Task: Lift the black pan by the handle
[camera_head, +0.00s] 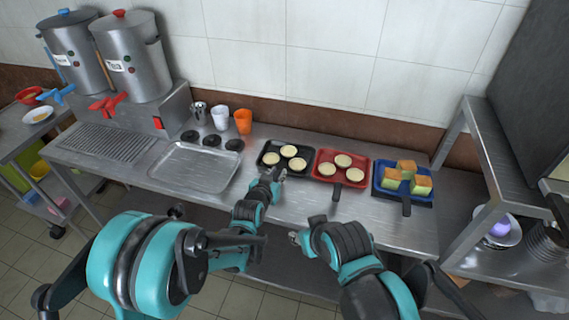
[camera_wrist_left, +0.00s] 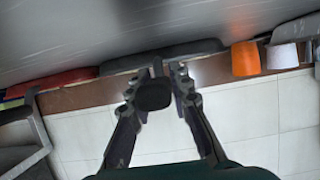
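The black pan (camera_head: 272,147) holds three pale round cakes near the middle of the steel counter. My left gripper (camera_head: 272,175) is at its front edge, covering the handle. In the left wrist view, the pan (camera_wrist_left: 190,49) shows edge-on, and its dark handle (camera_wrist_left: 153,95) lies between the two converging fingers of my left gripper (camera_wrist_left: 165,70). They appear closed against its sides. I cannot see clear space between pan and counter. My right gripper (camera_head: 298,238) is in front of the counter, away from the pans; its finger opening is unclear.
A red pan (camera_head: 318,157) with round cakes sits close right of the black one; a blue tray (camera_head: 380,183) with melon-like pieces is beyond. Left stand cups (camera_head: 243,121), dark discs and a steel tray (camera_head: 195,168). Two tall stockpots (camera_head: 130,60) stand far left.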

